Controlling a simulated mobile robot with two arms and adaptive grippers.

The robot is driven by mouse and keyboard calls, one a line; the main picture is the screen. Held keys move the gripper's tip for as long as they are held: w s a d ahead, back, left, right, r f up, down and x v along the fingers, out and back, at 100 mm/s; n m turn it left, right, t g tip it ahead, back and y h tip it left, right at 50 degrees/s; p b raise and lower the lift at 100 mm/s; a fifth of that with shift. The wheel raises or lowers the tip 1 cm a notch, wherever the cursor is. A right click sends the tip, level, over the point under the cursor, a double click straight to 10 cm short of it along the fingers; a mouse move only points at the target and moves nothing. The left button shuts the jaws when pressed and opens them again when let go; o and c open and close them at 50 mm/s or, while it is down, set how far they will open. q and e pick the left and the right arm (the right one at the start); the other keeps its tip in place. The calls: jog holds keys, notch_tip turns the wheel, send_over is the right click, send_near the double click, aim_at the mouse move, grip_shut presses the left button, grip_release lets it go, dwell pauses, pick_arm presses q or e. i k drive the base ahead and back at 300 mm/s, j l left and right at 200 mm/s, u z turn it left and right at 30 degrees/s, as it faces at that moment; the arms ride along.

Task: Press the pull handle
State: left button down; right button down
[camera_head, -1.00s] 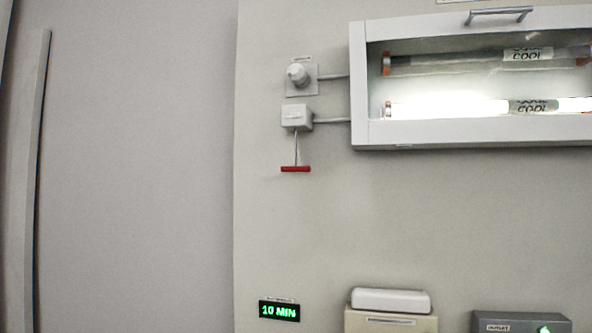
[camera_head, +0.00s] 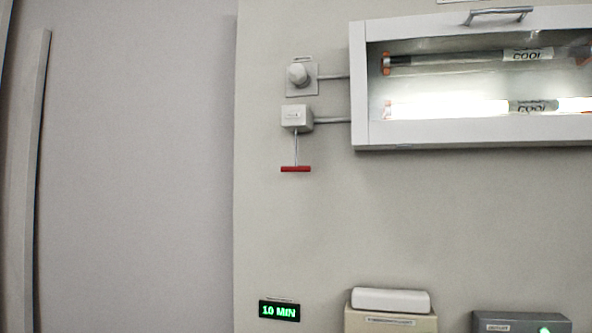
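The pull handle (camera_head: 295,169) is a short red horizontal bar. It hangs on a thin rod or cord below a small light-grey box (camera_head: 296,118) on the wall. Nothing touches the handle. Neither of my grippers shows in the head view, so I cannot see where they are relative to it.
Right of the handle is a wall cabinet (camera_head: 360,88) with a lit tube and an unlit tube inside. A round knob (camera_head: 298,74) sits above the grey box. Below are a green "10 MIN" display (camera_head: 279,311), a cream box (camera_head: 391,321) and a grey box (camera_head: 520,322).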

aim_at(295, 168)
jog(key=j+z, duration=0.15)
jog(key=z, duration=0.45)
jog(key=i+j+z, duration=0.2)
jog(key=j, duration=0.35)
jog(key=j+z, duration=0.25)
jog(key=j, duration=0.3)
jog(key=i+j+z, duration=0.2)
jog(key=j, duration=0.4)
jog(key=k+j, duration=0.1)
jog(key=j, duration=0.4)
